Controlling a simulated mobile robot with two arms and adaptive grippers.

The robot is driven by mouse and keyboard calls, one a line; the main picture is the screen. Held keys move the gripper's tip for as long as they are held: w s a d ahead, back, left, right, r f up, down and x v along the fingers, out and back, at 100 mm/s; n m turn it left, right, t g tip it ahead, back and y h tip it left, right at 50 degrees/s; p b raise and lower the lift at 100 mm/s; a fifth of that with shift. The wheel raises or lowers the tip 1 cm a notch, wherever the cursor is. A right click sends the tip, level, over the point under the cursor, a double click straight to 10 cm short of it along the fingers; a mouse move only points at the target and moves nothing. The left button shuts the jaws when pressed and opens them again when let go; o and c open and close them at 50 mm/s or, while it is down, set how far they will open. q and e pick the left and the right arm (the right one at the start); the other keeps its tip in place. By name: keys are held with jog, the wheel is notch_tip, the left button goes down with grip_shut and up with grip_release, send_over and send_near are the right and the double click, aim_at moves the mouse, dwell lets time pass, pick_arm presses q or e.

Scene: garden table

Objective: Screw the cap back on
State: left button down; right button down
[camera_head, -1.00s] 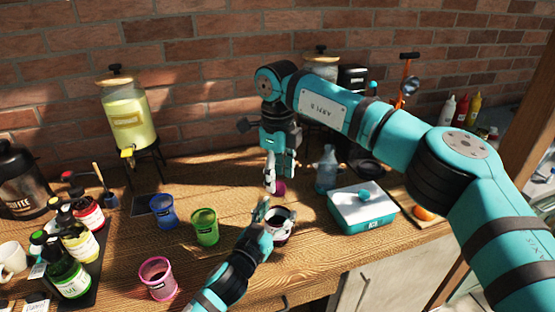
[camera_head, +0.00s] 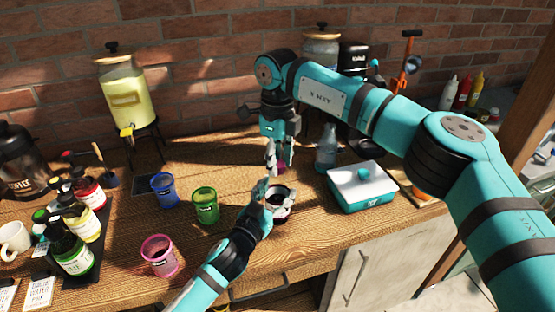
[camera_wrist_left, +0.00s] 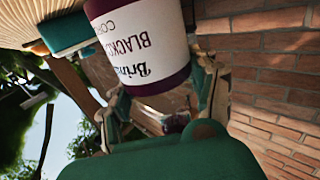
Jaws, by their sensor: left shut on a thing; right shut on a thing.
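The bottle (camera_head: 283,212) has a dark purple body and a white label. In the left wrist view the same bottle (camera_wrist_left: 140,45) fills the space between the fingers, its label reading like blackcurrant cordial. My left gripper (camera_head: 265,197) is shut on it from the left. My right gripper (camera_head: 279,160) points down just behind the bottle. It is shut on a small purple thing, likely the cap (camera_head: 281,169), mostly hidden by the fingers. In the head view the purple thing is apart from the bottle's top.
Blue (camera_head: 164,190), green (camera_head: 205,206) and pink (camera_head: 159,256) cups stand left of the bottle. A teal-and-white box (camera_head: 362,188) and a clear bottle (camera_head: 326,150) stand to the right. A drink dispenser (camera_head: 126,95) stands behind.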

jog(key=c, duration=0.9)
grip_release()
notch_tip(320, 180, up, 12)
pick_arm(q)
jog(key=shift+c, duration=1.2)
grip_release()
pick_arm(e)
jog(key=shift+w, duration=0.1)
